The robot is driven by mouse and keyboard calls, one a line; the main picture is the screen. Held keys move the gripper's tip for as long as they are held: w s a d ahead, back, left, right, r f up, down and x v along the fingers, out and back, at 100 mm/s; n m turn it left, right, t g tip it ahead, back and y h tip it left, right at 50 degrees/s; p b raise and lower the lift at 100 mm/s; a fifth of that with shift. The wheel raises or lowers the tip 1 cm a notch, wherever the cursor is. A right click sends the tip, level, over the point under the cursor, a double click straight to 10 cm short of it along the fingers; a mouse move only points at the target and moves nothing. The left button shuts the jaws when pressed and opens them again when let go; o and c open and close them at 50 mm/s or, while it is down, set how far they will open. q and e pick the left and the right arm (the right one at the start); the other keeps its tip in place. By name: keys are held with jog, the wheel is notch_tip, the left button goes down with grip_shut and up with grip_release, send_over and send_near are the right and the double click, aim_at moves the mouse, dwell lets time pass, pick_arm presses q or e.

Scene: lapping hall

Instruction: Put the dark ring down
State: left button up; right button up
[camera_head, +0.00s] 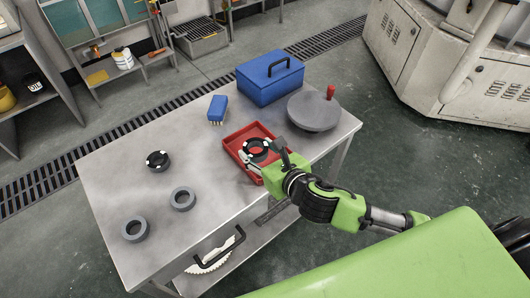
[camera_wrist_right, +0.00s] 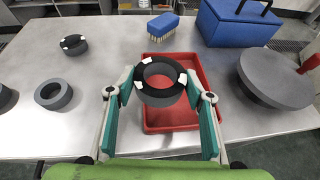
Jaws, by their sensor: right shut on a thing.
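The dark ring (camera_wrist_right: 160,98) is black with white marks on its rim. My right gripper (camera_wrist_right: 160,82) is shut on it, with one finger on each side. It lies level over the red tray (camera_wrist_right: 170,121); I cannot tell whether it touches the tray floor. In the head view the dark ring (camera_head: 257,157) shows within the outline of the red tray (camera_head: 238,134), with my right gripper (camera_head: 261,150) at it and partly covering it. My left gripper is not in view.
A second dark ring with white marks (camera_head: 157,167) and two grey rings (camera_head: 183,207) (camera_head: 135,238) lie on the left of the metal table (camera_head: 110,180).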

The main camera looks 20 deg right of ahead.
aim_at(263, 148)
jog(key=w+d+f, duration=0.1)
jog(key=f, duration=0.1)
jog(key=w+d+f, duration=0.1)
jog(key=w+f, duration=0.1)
jog(key=w+d+f, duration=0.1)
jog(key=w+f, duration=0.1)
jog(key=shift+w+f, duration=0.2)
jog(key=shift+w, duration=0.05)
jog(key=shift+f, duration=1.6)
jog(key=shift+f, duration=0.1)
jog(key=o, duration=1.2)
jog(key=shift+d, duration=0.1)
jog(key=shift+r, duration=0.2)
jog(key=shift+s, duration=0.35)
jog(key=b+v, duration=0.1)
jog(key=v, duration=1)
